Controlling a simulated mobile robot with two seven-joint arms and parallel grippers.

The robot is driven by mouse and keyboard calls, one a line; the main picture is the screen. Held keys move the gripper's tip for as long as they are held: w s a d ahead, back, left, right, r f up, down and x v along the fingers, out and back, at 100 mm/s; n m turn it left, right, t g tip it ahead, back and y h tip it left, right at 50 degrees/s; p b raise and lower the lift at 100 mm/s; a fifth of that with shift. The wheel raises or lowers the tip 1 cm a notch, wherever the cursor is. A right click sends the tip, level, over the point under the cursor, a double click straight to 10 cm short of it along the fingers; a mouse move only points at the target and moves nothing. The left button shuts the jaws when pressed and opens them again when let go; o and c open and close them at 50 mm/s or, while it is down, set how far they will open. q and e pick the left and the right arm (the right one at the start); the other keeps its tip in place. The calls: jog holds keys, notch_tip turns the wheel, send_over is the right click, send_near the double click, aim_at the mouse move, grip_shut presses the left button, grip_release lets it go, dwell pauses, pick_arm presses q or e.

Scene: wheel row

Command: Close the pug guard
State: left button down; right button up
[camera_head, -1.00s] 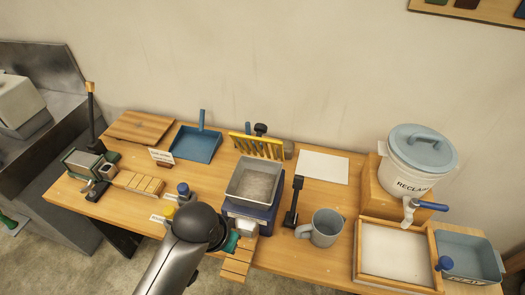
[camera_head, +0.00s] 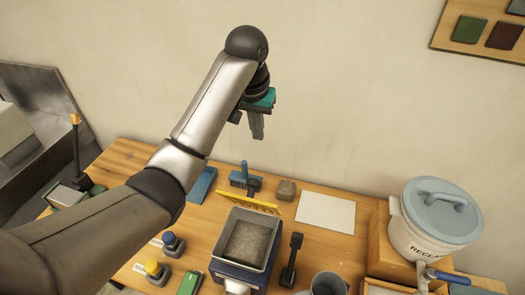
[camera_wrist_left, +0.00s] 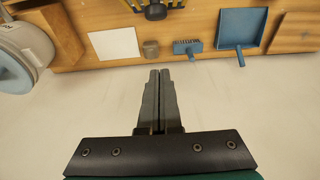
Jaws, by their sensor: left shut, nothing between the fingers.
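The pug is a blue machine with a square grey metal hopper (camera_head: 222,240) holding grey material, at the lower middle of the head view. Its yellow guard (camera_head: 248,202) stands raised along the hopper's back edge, seen nearly edge-on, and the hopper's top is uncovered. A black knob (camera_head: 254,184) shows just behind the guard. In the left wrist view, part of the yellow guard (camera_wrist_left: 174,4) shows at the top edge. My left gripper (camera_head: 257,134) is shut and empty, high above and behind the guard, in front of the wall. My right gripper is not in view.
Behind the guard lie a blue brush (camera_head: 240,180), a grey-brown block (camera_head: 286,190) and a white sheet (camera_head: 326,212). A black-handled lever (camera_head: 292,258) and a mug (camera_head: 328,284) stand right of the hopper. Blue (camera_head: 173,244) and yellow (camera_head: 155,270) knobs stand left. A reclaim bucket (camera_head: 430,235) is at right.

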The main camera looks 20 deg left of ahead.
pick_arm(q)
notch_tip(320, 180, down, 11)
jog(key=s+p, duration=0.1)
jog(key=s, duration=0.1)
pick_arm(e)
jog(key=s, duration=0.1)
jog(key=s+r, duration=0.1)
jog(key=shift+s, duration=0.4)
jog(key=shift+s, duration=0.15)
pick_arm(q)
jog(key=shift+f, duration=0.1)
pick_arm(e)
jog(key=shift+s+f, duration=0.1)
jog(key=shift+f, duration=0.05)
